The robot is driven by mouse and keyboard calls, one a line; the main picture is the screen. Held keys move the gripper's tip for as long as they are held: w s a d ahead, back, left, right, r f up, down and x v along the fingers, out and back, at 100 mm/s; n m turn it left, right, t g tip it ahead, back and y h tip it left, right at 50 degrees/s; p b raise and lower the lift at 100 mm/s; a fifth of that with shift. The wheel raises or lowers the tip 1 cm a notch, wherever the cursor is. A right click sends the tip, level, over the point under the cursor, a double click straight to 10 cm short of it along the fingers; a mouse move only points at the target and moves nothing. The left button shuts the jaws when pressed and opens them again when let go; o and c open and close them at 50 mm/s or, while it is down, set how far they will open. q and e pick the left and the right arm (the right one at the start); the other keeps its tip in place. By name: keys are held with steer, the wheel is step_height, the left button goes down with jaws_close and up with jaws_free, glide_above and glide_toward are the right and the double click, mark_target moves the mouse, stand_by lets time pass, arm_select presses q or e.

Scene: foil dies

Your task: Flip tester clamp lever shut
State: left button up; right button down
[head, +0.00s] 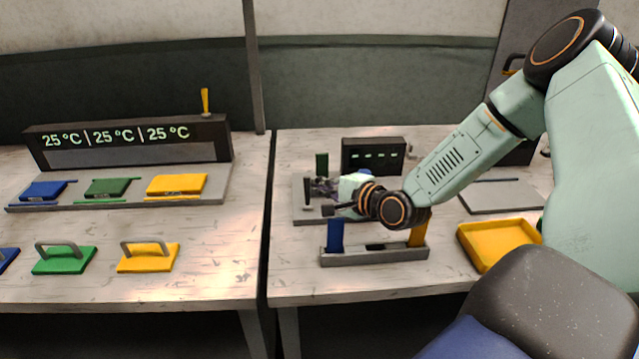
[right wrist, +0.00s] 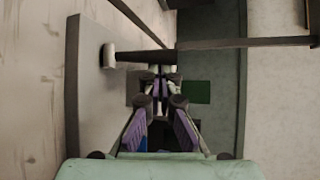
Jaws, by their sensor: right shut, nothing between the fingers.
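The tester has a grey base plate (head: 303,219) and a dark box with green dashes on its display (head: 373,155). In the right wrist view a dark bar with a pale tip (right wrist: 109,57), which looks like the clamp lever, crosses above the plate (right wrist: 88,110), just beyond my fingertips. I cannot tell whether it touches them, or whether the clamp is open or shut. My right gripper (head: 323,187) reaches left over the tester plate. Its purple-padded fingers (right wrist: 156,75) are shut and empty. My arm hides part of the tester. My left gripper is out of view.
A rack (head: 375,257) with a blue and a yellow piece stands in front of the tester. A yellow tray (head: 499,243) lies at right. A green piece (head: 321,165) stands behind the plate. The left table holds a 25 °C station (head: 130,142), coloured dies and handled blocks.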

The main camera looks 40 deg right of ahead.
steer(key=shift+s+a+r, duration=0.1)
steer(key=shift+s+a, duration=0.2)
steer(key=shift+s, duration=0.25)
steer(key=shift+w, duration=0.1)
